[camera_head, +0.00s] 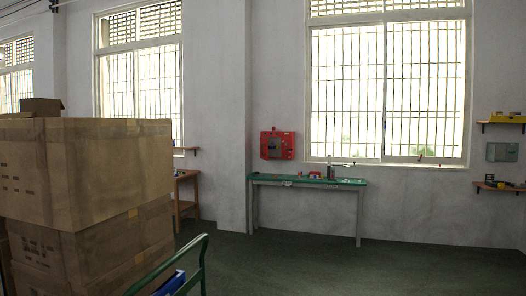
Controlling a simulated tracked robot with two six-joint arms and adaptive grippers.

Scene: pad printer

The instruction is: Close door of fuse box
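A grey box (502,152) hangs on the wall at the far right, between two shelves. It looks like a fuse box, but it is too small to tell how its door stands. A red box (277,144) hangs on the wall left of the middle window, above a green-topped table; a part of it at its right side stands out at an angle, perhaps an open door. I cannot tell for sure which of the two is the fuse box. Neither of my grippers shows in the head view, and both wall boxes are far off across the room.
Stacked cardboard boxes (85,175) fill the left foreground. A green cart handle (203,262) and a blue crate (172,283) stand beside them. The narrow green table (340,182) stands by the wall. Wall shelves (500,187) jut out at right. The floor (330,265) at centre and right is clear.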

